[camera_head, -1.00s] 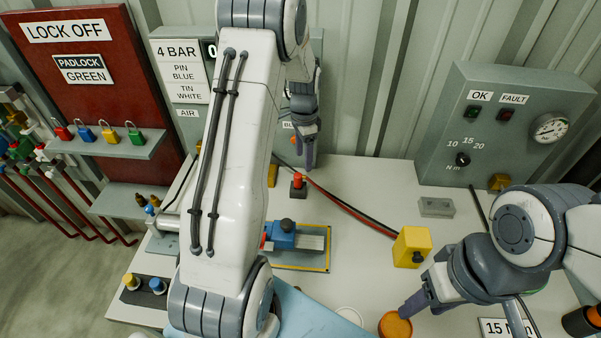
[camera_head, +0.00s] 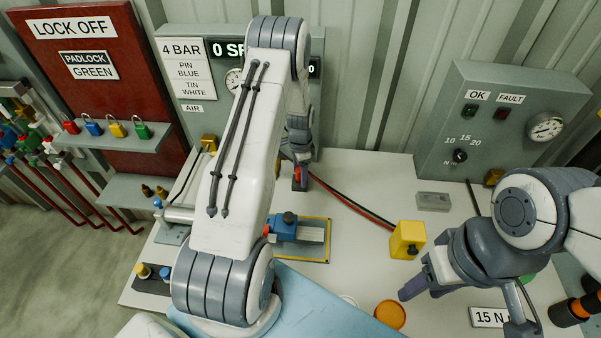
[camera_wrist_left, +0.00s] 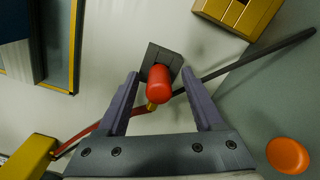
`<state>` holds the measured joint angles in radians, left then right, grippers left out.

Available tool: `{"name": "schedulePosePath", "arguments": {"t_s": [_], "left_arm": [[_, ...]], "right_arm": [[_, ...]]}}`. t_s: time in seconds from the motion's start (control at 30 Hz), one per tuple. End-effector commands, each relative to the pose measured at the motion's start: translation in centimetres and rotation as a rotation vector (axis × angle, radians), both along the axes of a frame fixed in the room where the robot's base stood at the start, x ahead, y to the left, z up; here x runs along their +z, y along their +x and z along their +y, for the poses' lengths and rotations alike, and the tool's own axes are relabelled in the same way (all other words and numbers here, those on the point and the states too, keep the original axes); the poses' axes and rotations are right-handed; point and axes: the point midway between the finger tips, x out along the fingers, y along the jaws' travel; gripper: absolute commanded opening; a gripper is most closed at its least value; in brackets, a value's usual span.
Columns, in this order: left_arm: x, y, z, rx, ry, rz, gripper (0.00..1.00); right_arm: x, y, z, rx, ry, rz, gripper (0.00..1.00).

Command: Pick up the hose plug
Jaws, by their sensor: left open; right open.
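The hose plug, a red rounded piece (camera_wrist_left: 159,85), stands in a small dark block (camera_wrist_left: 164,60) in the left wrist view. A brass bit shows at its lower end. My left gripper (camera_head: 300,176) is open, with one finger on each side of the plug. A gap shows between plug and each finger in the wrist view. In the head view the plug is mostly hidden by this gripper, with a little red (camera_head: 297,172) showing. My right gripper (camera_head: 408,291) is open and empty, low over the right of the bench near an orange disc (camera_head: 390,314).
A blue vice-like fixture (camera_head: 284,228) on a yellow-edged plate lies in front of my left gripper. A yellow block (camera_head: 407,239) and a grey block (camera_head: 433,201) stand to the right. Red and black hoses (camera_head: 345,200) cross the bench. The gauge panel stands behind.

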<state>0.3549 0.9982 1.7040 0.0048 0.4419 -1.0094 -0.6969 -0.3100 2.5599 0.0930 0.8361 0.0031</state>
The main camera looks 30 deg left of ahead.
Motion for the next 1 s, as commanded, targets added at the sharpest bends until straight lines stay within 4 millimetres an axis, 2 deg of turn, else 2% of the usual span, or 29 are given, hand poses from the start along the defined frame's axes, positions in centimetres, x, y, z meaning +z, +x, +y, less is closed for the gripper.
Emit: {"name": "schedulePosePath", "arguments": {"t_s": [0.17,0.2,0.37,0.77,1.0], "left_arm": [[-0.1,0.0,0.0,0.0,0.0,0.0,0.68],[-0.1,0.0,0.0,0.0,0.0,0.0,0.61],[-0.1,0.0,0.0,0.001,0.0,0.0,0.0],[0.2,0.0,0.0,0.001,0.001,-0.001,0.0],[2.4,0.1,0.0,0.001,0.002,-0.004,0.0]], "right_arm": [[0.0,0.0,0.0,0.0,0.0,0.0,0.5],[-0.1,0.0,0.0,0.0,0.0,0.0,0.5],[-0.1,0.0,0.0,0.0,0.0,0.0,0.5],[-0.2,0.0,0.0,0.0,0.0,0.0,0.5],[-1.5,0.0,0.0,0.001,0.0,0.0,0.5]]}}
